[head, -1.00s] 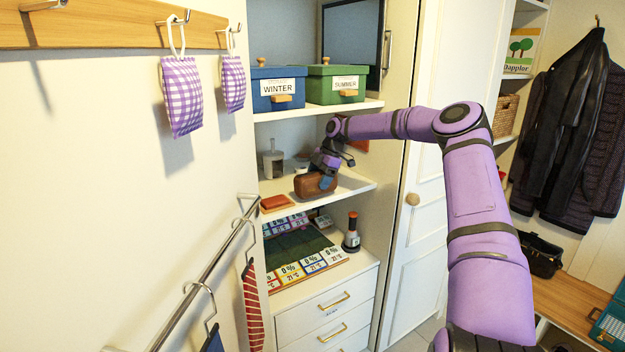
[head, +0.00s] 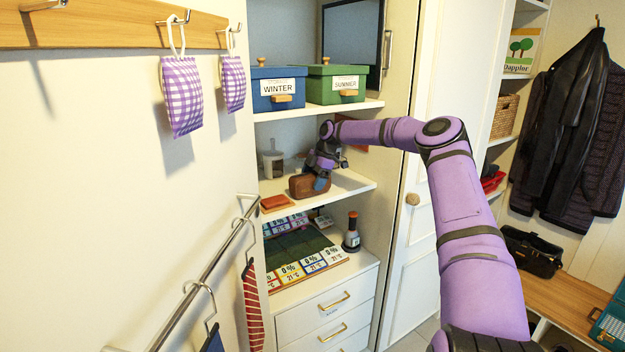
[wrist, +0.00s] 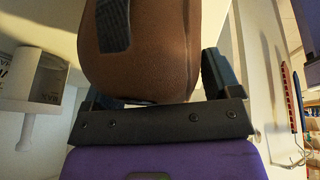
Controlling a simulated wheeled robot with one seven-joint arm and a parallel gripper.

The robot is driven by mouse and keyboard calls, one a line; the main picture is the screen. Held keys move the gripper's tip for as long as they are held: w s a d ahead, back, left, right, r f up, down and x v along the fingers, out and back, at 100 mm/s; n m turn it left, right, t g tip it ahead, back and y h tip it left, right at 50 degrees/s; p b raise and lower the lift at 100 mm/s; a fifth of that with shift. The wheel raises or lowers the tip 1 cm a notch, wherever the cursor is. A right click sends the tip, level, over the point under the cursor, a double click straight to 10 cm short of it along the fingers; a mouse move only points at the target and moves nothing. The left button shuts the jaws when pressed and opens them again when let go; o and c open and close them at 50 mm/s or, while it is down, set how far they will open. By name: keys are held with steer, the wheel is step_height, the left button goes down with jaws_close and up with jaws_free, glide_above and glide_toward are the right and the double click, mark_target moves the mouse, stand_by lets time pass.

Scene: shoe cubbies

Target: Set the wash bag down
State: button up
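The wash bag (head: 300,187) is a brown, rounded bag on the middle shelf (head: 350,184) of the open cupboard. It looks level and resting on the shelf. My gripper (head: 321,181) is at its right side, with a bluish fingertip across its face. In the wrist view the wash bag (wrist: 150,65) fills the space between the fingers of my gripper (wrist: 160,85), with a dark strap on it. The right finger is right beside the bag.
A red-brown block (head: 275,202) lies left of the bag at the shelf's front, and a pale container (head: 273,164) stands behind. Blue (head: 278,88) and green (head: 336,84) boxes fill the shelf above.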

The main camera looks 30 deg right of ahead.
steer(key=shift+o, duration=0.8)
steer(key=shift+r, duration=0.2)
steer(key=s+d, duration=0.1)
steer(key=d, duration=0.3)
steer(key=s+d, duration=0.1)
steer(key=d, duration=0.3)
steer(key=s+d+r, duration=0.1)
steer(key=s+d, duration=0.1)
steer(key=d, duration=0.2)
